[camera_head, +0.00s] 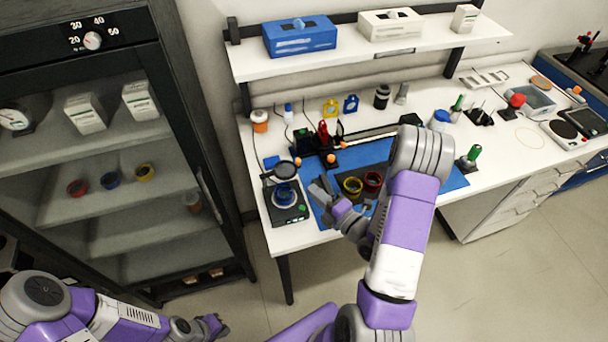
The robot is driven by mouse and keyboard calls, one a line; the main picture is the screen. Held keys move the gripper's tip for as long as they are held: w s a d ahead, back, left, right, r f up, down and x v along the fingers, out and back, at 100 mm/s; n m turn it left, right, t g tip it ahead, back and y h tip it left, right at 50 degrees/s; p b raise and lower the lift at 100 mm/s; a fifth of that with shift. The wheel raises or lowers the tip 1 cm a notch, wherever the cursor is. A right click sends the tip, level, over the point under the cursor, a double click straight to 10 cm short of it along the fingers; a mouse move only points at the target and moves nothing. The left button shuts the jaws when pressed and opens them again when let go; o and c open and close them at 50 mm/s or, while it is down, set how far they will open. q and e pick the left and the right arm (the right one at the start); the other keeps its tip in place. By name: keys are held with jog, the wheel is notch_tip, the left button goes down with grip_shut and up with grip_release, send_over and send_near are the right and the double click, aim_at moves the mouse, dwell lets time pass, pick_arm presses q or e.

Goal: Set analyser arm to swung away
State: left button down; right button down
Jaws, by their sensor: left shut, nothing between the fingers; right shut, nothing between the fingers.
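A small dark optical instrument (318,145) with a red part and orange knobs stands at the back left of the blue mat (453,180) on the bench. A black-edged rail (372,134) runs right from it and passes behind my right arm. I cannot tell which part is the analyser arm or how it is set. My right gripper (321,190) is shut and empty over the mat's left part, in front of the instrument and apart from it. My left gripper (217,327) is shut and empty, low in front of the cabinet, far from the bench.
A black device with a round lens (285,200) stands just left of my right gripper. A glass-front cabinet (110,165) is at left. A shelf (360,50) overhangs the bench (505,152).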

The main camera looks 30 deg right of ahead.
aim_at(280, 169)
jog(key=b+x, duration=0.5)
jog(key=shift+w+b, duration=0.3)
jog(key=shift+w, duration=0.05)
jog(key=shift+w+d, duration=0.55)
jog(key=shift+w, duration=0.2)
jog(key=shift+w+d, duration=0.55)
jog(key=shift+w, duration=0.15)
